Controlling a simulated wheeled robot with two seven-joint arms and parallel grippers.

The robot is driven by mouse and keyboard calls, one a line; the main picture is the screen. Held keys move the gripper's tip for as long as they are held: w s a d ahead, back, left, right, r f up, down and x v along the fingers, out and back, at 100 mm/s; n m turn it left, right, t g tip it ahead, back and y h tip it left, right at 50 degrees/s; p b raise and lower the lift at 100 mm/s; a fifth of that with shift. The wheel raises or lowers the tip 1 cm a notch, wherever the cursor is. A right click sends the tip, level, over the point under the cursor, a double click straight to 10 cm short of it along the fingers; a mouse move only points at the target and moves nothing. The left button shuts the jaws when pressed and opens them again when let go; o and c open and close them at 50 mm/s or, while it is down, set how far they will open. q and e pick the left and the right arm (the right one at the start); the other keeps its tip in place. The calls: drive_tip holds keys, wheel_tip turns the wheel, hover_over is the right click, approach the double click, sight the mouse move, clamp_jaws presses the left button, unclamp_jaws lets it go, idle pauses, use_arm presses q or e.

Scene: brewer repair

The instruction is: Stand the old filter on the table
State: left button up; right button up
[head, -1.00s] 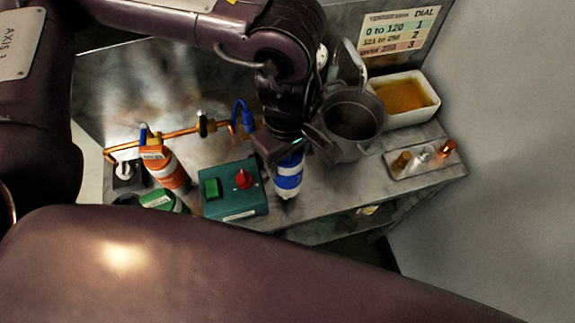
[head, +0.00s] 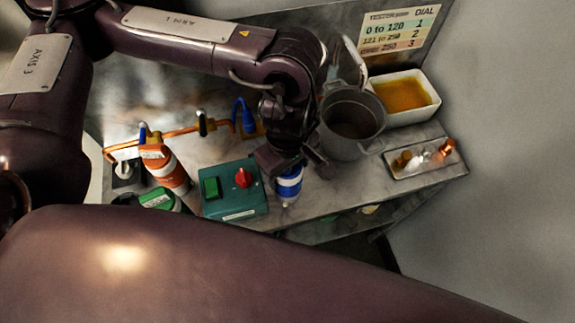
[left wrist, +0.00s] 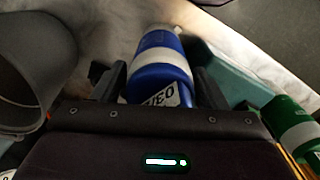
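In the left wrist view the blue filter (left wrist: 161,70) lies between the two dark fingers, with a printed white label towards the palm. My left gripper (head: 293,163) is over its upper part, with one finger on each side. The gripper hides the filter's top in the head view. My right gripper is not in view.
A teal box (head: 222,210) with a green button and red knob is just left. An orange canister (head: 168,172) and a green one (head: 160,199) stand further left. A grey pot (head: 350,125) is close on the right, with a yellow-filled tray (head: 432,103) and small parts tray (head: 398,176) beyond.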

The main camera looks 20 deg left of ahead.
use_arm(q)
drive_tip(key=shift+o, duration=0.8)
drive_tip(key=shift+r, duration=0.25)
wheel_tip(320, 180, up, 12)
drive_tip(key=shift+b, duration=0.3)
